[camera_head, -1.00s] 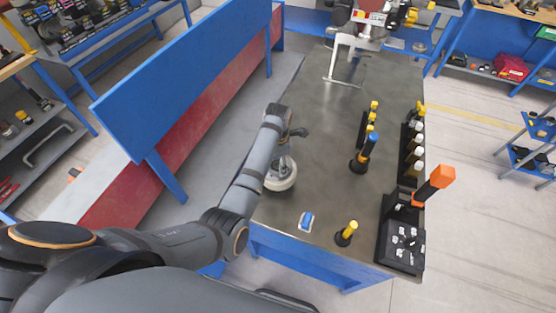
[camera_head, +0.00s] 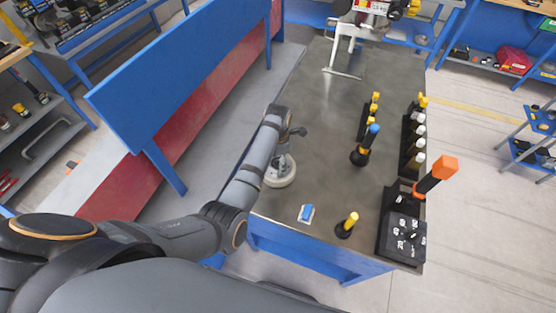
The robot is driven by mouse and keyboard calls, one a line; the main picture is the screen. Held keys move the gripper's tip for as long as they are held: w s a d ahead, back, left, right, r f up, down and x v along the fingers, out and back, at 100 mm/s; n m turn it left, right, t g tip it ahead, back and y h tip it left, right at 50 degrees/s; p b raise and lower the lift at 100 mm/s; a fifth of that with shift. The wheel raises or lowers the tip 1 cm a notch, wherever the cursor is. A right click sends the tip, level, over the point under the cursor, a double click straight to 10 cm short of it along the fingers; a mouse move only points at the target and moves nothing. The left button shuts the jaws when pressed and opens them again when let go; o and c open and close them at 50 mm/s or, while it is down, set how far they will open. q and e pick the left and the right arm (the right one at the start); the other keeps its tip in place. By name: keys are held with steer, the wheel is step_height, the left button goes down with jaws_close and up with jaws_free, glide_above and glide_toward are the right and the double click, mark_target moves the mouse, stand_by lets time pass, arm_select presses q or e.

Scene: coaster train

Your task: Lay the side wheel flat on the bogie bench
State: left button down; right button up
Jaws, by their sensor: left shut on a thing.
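The side wheel (camera_head: 281,176) is a pale, round disc near the left edge of the dark grey bench top (camera_head: 318,135), which I take to be the bogie bench. My left gripper (camera_head: 284,150) comes in from the left above the wheel and is shut on it. The wheel looks about flat, at or just above the bench top. My forearm hides part of its left side, and I cannot tell whether it touches the bench. My right gripper is not in view.
A blue block (camera_head: 306,213) and a yellow-topped peg (camera_head: 347,224) stand near the front edge. A blue-topped tool (camera_head: 368,145) is right of the middle. A black box with an orange-tipped handle (camera_head: 437,173) and a bottle rack line the right edge. A metal stand (camera_head: 345,50) is at the back.

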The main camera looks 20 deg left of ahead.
arm_select(q)
steer(key=shift+w+f, duration=0.15)
steer(key=shift+f, duration=0.1)
stand_by(0.6)
steer(key=shift+c, duration=1.5)
jaws_free()
steer(key=shift+s+f, duration=0.3)
step_height(320, 180, up, 12)
steer(key=shift+r, duration=0.25)
steer(key=shift+w, duration=0.1)
